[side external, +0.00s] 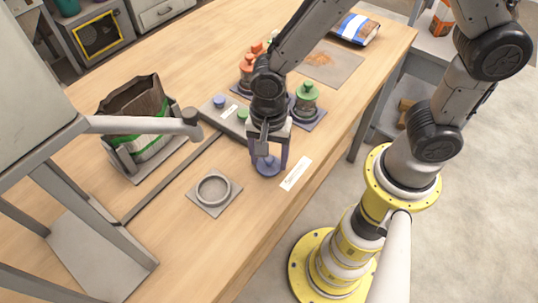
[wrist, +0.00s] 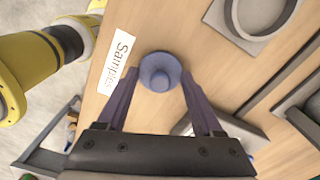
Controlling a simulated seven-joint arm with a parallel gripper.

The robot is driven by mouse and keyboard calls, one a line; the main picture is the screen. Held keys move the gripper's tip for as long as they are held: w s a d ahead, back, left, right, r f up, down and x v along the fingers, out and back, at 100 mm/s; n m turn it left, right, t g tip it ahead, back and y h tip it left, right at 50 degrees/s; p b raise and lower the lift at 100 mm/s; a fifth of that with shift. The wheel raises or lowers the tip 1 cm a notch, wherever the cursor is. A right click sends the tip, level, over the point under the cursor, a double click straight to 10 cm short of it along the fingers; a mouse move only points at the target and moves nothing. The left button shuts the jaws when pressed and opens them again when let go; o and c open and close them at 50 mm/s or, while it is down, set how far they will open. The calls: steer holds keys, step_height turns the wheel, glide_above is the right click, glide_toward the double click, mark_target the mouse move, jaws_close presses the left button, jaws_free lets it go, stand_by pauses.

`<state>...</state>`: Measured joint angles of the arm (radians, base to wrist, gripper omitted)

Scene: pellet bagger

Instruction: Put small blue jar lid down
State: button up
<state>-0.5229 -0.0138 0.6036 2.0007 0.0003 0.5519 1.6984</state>
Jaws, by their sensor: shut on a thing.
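The small blue jar lid (wrist: 159,72) is a round blue-violet disc with a raised knob. My gripper (wrist: 158,80) has its two violet fingers on either side of the lid and is shut on it. In the side external view, my gripper (side external: 268,160) points down at the front part of the wooden table, with the lid (side external: 268,167) between its fingertips. The lid is at or just above the tabletop; I cannot tell whether it touches. A white "Samples" label (side external: 295,174) lies beside it, and shows in the wrist view too (wrist: 118,62).
A grey round dish on a square plate (side external: 214,190) sits to the left. Behind stand a grey tray with small knobs (side external: 219,102), a green-topped jar (side external: 307,97), orange-topped jars (side external: 246,73) and an open bag in a holder (side external: 150,145). Bare wood surrounds the lid.

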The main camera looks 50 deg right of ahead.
steer(key=o, duration=1.3)
steer(key=shift+f, duration=0.1)
step_height(320, 180, up, 12)
steer(key=s+d+r+n+t, duration=0.2)
steer(key=s+d+r+n, duration=0.2)
steer(key=d+n, duration=0.2)
steer(key=s+d+r+n+t, duration=0.3)
steer(key=s+d+r+n, duration=0.1)
steer(key=d+n, duration=0.3)
steer(key=shift+s+d+r+t, duration=0.2)
steer(key=shift+s+d+t, duration=0.1)
steer(key=shift+s+d, duration=0.6)
steer(key=shift+w+d, duration=0.1)
